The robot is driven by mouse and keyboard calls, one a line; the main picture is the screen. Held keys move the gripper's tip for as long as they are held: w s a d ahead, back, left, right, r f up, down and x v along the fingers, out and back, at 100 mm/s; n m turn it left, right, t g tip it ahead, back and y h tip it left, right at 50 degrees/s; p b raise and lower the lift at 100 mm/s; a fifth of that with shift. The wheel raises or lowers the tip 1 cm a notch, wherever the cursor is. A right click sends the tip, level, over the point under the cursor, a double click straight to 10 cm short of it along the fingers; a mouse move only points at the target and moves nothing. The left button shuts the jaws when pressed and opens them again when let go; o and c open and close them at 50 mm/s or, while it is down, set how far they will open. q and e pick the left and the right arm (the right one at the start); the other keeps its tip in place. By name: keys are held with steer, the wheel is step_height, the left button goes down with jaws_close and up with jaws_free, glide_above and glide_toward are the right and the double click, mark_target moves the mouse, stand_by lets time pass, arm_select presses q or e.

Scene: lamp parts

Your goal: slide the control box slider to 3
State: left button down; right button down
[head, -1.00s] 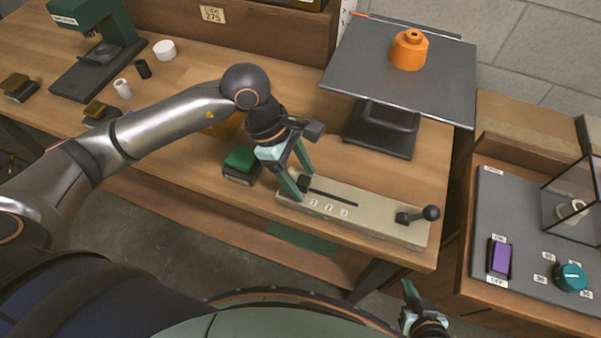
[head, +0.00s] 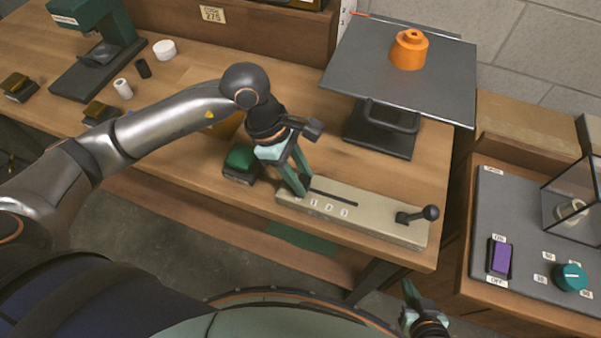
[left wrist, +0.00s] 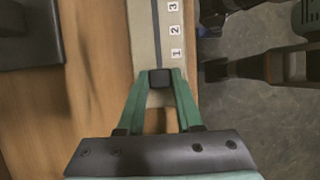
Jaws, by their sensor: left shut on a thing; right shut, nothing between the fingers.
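The control box (head: 380,220) is a long beige box near the front edge of the wooden table. It has a dark slot, the labels 1, 2 and 3 (left wrist: 174,30), and a black lever with a ball knob (head: 429,213) at its right end. The black slider knob (left wrist: 160,79) sits at the slot's left end, just short of the 1 label in the left wrist view. My left gripper (head: 303,189) is shut on this knob; its fingers (left wrist: 158,85) flank it. My right gripper (head: 409,295) is low at the bottom, away from the box; its fingertips look closed.
A green-topped button block (head: 240,163) stands just left of the box. Behind is a grey platform (head: 350,75) with an orange part (head: 409,50). A panel (head: 490,215) at right carries a purple switch (head: 500,258) and a teal dial (head: 571,277).

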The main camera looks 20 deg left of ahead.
mark_target(354, 204)
stand_by(0.8)
